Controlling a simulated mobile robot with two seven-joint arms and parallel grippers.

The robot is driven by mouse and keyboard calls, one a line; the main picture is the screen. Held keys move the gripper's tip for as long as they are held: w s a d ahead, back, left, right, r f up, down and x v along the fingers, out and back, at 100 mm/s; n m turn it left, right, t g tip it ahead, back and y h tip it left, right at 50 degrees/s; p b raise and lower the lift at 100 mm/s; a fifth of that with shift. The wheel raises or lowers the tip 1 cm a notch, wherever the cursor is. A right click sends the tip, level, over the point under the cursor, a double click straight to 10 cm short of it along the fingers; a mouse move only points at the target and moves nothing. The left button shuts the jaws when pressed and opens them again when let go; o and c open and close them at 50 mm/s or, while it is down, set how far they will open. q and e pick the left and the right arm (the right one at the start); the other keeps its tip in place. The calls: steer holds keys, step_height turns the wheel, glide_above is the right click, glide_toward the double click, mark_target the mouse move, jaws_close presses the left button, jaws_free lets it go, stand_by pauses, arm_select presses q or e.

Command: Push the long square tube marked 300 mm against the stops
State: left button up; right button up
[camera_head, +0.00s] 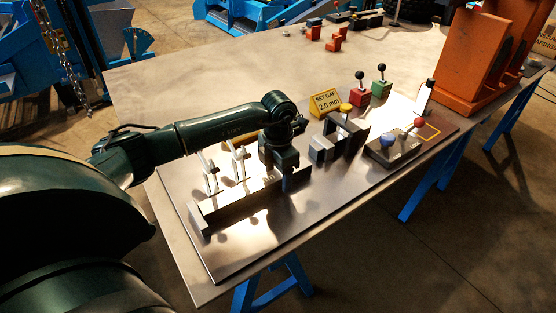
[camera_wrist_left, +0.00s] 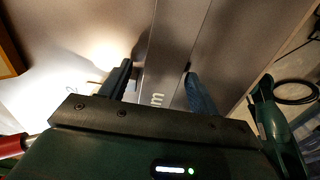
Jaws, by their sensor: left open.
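The long square tube (camera_head: 238,207) lies along the front of the metal plate, its left end by a small upright block (camera_head: 195,216). It also shows in the left wrist view (camera_wrist_left: 165,62), with an "m" of its marking readable. My left gripper (camera_head: 280,178) points down over the tube's right part. In the left wrist view the open fingers (camera_wrist_left: 160,84) stand on either side of the tube, with gaps visible. Whether they touch it cannot be told. The gripper hides part of the tube's right end. Which blocks are the stops is unclear.
Two toggle clamps (camera_head: 238,160) stand behind the tube. A yellow sign (camera_head: 325,102) reads "SET GAP 2.0 mm". Dark blocks (camera_head: 338,140), a box with coloured knobs (camera_head: 394,148), and red (camera_head: 359,95) and green (camera_head: 381,86) lever blocks stand rightward. The plate's front strip is clear.

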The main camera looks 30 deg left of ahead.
arm_select(q)
steer(key=shift+f, duration=0.45)
jaws_close()
stand_by(0.5)
